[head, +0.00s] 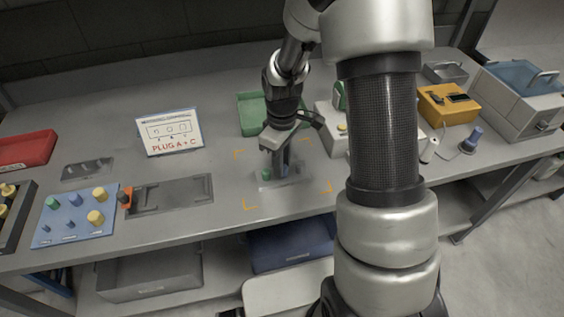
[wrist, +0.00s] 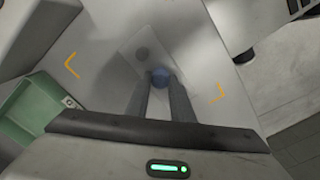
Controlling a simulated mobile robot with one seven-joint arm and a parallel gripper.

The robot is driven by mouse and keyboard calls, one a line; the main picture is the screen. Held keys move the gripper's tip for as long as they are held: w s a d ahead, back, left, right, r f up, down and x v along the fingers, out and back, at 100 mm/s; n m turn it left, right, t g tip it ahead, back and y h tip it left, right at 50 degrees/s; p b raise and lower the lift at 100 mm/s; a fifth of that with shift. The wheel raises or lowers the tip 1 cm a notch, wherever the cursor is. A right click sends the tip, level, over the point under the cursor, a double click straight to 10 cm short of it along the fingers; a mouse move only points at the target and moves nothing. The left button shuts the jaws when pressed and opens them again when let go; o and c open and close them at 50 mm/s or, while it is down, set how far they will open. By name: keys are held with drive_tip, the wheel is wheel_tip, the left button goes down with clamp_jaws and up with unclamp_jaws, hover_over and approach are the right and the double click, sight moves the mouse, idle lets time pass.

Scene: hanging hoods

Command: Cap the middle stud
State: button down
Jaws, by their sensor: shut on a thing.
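My gripper (head: 279,166) reaches down over a pale plate (head: 262,187) between orange corner marks. In the wrist view, its two fingers (wrist: 160,92) are closed around a blue round piece (wrist: 160,76), seen from above. A green piece (head: 265,174) stands at the left of the plate. A dark round spot (wrist: 142,53) shows on the plate in the wrist view; I cannot tell whether it is a stud, a hole or a cap. The middle stud cannot be made out, and the gripper hides part of the plate. I cannot tell whether the blue piece touches anything below.
A blue board (head: 75,232) with green and yellow caps lies at the left. A sign (head: 169,131) reads "PLUG A + C". A green tray (head: 250,103) is behind my gripper.

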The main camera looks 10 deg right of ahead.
drive_tip(key=shift+f, duration=0.2)
drive_tip(key=c, duration=1.5)
unclamp_jaws()
drive_tip(key=shift+o, duration=0.2)
wheel_tip(320, 180, up, 18)
drive_tip(key=p, duration=0.2)
drive_tip(key=s+r+m+t+p, duration=0.5)
drive_tip(key=s+r+m, duration=0.4)
drive_tip(key=s+r, duration=0.7)
drive_tip(key=shift+s+r+t+p, duration=0.3)
drive_tip(key=shift+s+p, duration=0.25)
drive_tip(key=shift+s, duration=0.7)
